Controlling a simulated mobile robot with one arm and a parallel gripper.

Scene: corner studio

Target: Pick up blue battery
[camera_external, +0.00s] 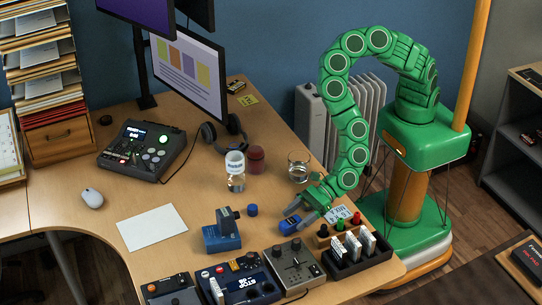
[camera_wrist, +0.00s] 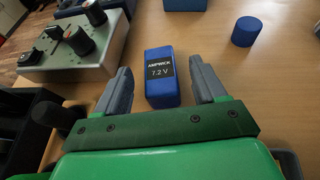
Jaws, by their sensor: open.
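My gripper is open and holds nothing.
A grey control box with knobs (camera_wrist: 75,50) is close on the left in the wrist view. A blue cylinder (camera_wrist: 246,31) stands beyond on the right. In the external view a black tray (camera_external: 357,258), a blue device (camera_external: 221,238) and a glass (camera_external: 298,168) stand nearby.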

